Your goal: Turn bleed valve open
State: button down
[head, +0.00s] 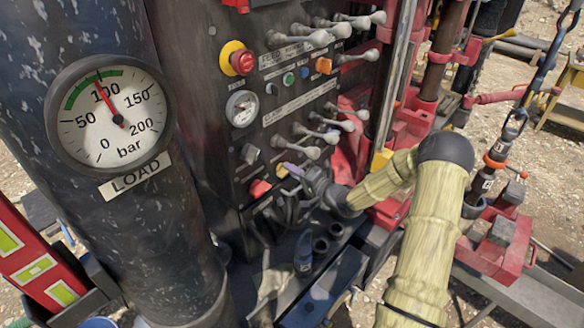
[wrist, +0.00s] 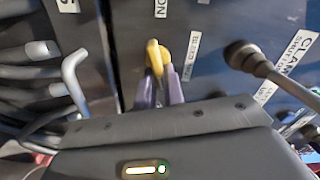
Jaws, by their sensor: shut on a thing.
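The bleed valve is a small yellow handle (wrist: 155,56) on the dark control panel, seen in the wrist view beside a small white label. My gripper (wrist: 158,88) has its two purple fingertips closed on the lower end of this handle. The handle's upper end sticks out beyond the fingertips. In the head view my gripper (head: 287,169) is at the lower part of the panel, and a bit of the yellow handle (head: 281,171) shows at its tips. The fingers hide most of the handle there.
Grey levers (head: 300,150) stick out just above my gripper, and a red knob (head: 260,188) is to its left. A lever with a dark round end (wrist: 240,55) is close on the right in the wrist view. A load gauge (head: 110,112) is on the pillar at left.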

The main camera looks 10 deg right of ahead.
jog(key=shift+w+d+m, duration=0.1)
jog(key=shift+m, duration=0.8)
jog(key=c, duration=1.5)
grip_release()
jog(key=shift+f, duration=0.1)
jog(key=b+v, duration=0.4)
jog(key=v, duration=1.3)
jog(key=shift+s, duration=0.2)
